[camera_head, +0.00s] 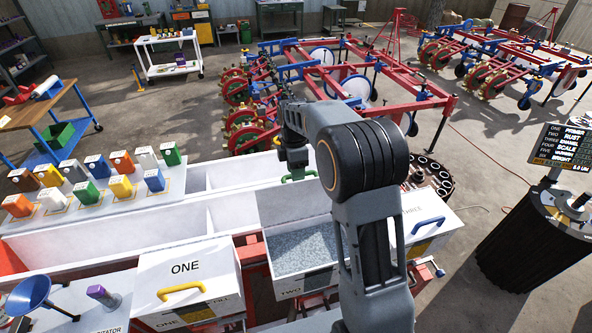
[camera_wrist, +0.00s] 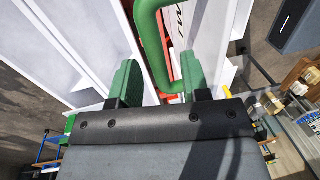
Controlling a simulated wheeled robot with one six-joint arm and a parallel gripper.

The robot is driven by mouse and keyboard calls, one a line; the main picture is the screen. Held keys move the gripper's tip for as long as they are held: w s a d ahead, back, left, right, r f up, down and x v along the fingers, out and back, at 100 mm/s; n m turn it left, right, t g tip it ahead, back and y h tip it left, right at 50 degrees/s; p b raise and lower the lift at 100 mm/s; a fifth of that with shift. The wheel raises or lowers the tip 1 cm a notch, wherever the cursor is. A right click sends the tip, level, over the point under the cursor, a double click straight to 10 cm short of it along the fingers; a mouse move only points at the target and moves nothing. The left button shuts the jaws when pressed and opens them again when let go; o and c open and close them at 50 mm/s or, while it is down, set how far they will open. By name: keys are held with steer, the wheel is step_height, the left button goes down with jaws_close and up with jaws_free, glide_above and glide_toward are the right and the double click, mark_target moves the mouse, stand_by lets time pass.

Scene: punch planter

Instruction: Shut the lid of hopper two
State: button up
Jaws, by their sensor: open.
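Hopper two (camera_head: 302,285) stands open in the head view, with grey granules inside. Its white lid (camera_head: 283,208) is raised upright at the back of the bin. A green handle (camera_head: 288,179) shows at the lid's far side, and it is large in the wrist view (camera_wrist: 153,42). My gripper (camera_head: 297,168) is over the handle, pointing down. In the wrist view its green-padded fingers (camera_wrist: 160,82) are apart, with the handle's bar between them. I cannot tell whether a finger touches the bar. My forearm hides the right side of hopper two.
Hopper one (camera_head: 187,275), with a yellow handle, is shut at left. Hopper three (camera_head: 440,235), with a blue handle, is shut at right. White troughs (camera_head: 150,235) run behind. Several coloured containers (camera_head: 121,187) stand at left. A dark drum (camera_head: 525,240) stands at right.

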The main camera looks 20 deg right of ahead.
steer(key=shift+c, duration=0.4)
jaws_close()
